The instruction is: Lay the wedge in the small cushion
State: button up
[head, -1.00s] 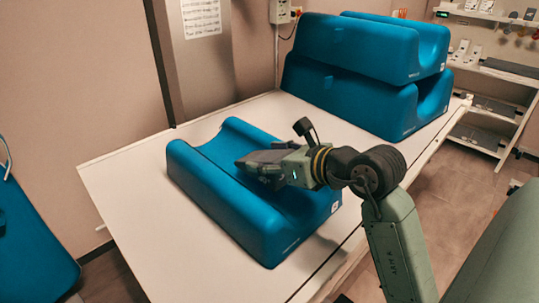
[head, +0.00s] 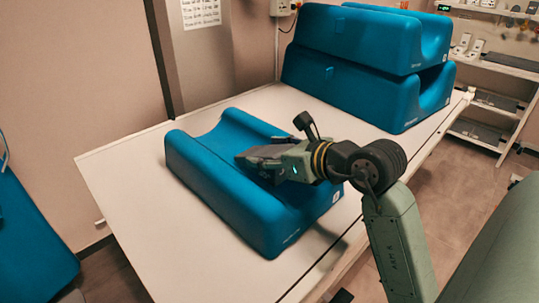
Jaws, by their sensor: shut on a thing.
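The small cushion (head: 212,187) is a blue foam block with a rounded trough between two raised sides. It lies on the white table, left of the middle in the head view. My gripper (head: 268,165) reaches in from the right, over the cushion's trough. It is shut on the wedge (head: 256,154), a dark grey flat piece that points left. The fingers partly cover the wedge. I cannot tell whether the wedge touches the cushion's surface. The right part of the trough is hidden behind my gripper and wrist.
Two larger blue cushions (head: 352,88) are stacked at the back of the white table (head: 120,178). A shelf (head: 500,104) with small items stands at the right. Another blue padded piece (head: 30,250) is at the left edge. The table's left part is clear.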

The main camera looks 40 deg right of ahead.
jog(key=o, duration=1.2)
